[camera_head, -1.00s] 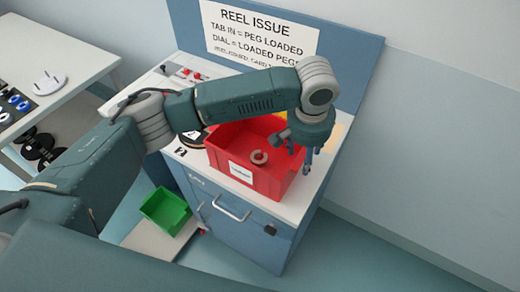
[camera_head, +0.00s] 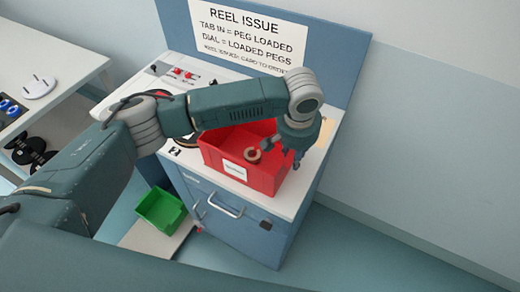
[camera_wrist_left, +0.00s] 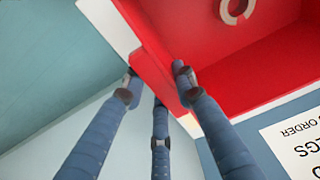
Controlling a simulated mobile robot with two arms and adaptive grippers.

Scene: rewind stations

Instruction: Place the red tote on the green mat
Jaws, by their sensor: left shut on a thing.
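The red tote (camera_head: 238,174) stands on the white top of the blue Reel Issue station in the head view, with a white label on its front. A brownish ring (camera_head: 253,155) lies inside it. My left gripper (camera_head: 297,158) is at the tote's right end. In the left wrist view the fingers of my left gripper (camera_wrist_left: 157,82) are shut on the wall of the red tote (camera_wrist_left: 158,62), one finger on each side. The ring (camera_wrist_left: 236,10) shows inside the tote there too. I see no green mat. My right gripper is not in view.
The blue station (camera_head: 238,224) has a drawer handle and a back board with a sign (camera_head: 250,34). A green bin (camera_head: 161,209) sits low on a pale platform at its left. A white table (camera_head: 48,52) with a shelf of dark reels stands at the left.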

